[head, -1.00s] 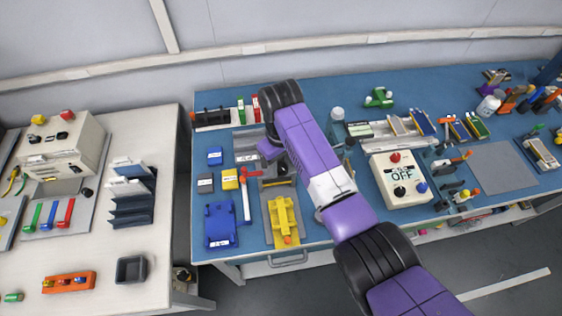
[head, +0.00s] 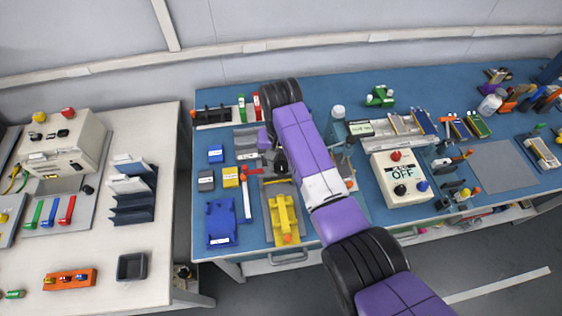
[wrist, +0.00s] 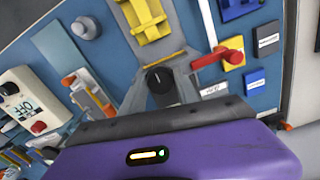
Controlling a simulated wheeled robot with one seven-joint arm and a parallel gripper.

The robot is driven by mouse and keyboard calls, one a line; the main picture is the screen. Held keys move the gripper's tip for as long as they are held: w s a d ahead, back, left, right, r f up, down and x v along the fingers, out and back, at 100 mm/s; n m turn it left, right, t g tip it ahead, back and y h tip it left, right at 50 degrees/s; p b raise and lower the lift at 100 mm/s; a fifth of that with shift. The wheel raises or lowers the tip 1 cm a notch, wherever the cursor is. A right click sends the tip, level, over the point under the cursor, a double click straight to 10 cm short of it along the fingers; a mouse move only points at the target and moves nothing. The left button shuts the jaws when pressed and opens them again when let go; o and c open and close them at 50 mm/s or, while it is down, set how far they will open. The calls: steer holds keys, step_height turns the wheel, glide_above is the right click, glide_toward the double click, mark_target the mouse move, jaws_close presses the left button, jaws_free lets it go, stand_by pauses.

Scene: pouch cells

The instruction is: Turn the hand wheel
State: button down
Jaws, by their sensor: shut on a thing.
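The hand wheel looks to be a small black knob with a white mark (wrist: 160,74), at the end of a grey plate in the wrist view. My gripper (wrist: 161,84) has its two grey fingers closed in on either side of this knob, and they are shut on it. In the head view my purple arm reaches over the blue bench, and a dark round part (head: 281,162) shows beside it near the grey plate. My fingertips are hidden by the arm in that view.
A yellow fixture (head: 284,216) sits on the grey plate close by. A red-handled lever (wrist: 222,55) stands right beside my gripper. A blue fixture (head: 221,224) lies left of them. A white switch box (head: 399,180) stands to the right.

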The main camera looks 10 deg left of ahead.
mark_target(281, 165)
steer(key=shift+w+r, duration=0.1)
stand_by(0.4)
steer(key=c, duration=0.9)
jaws_free()
step_height(281, 165, up, 8)
steer(key=shift+f+b, duration=0.15)
steer(key=shift+b, duration=0.55)
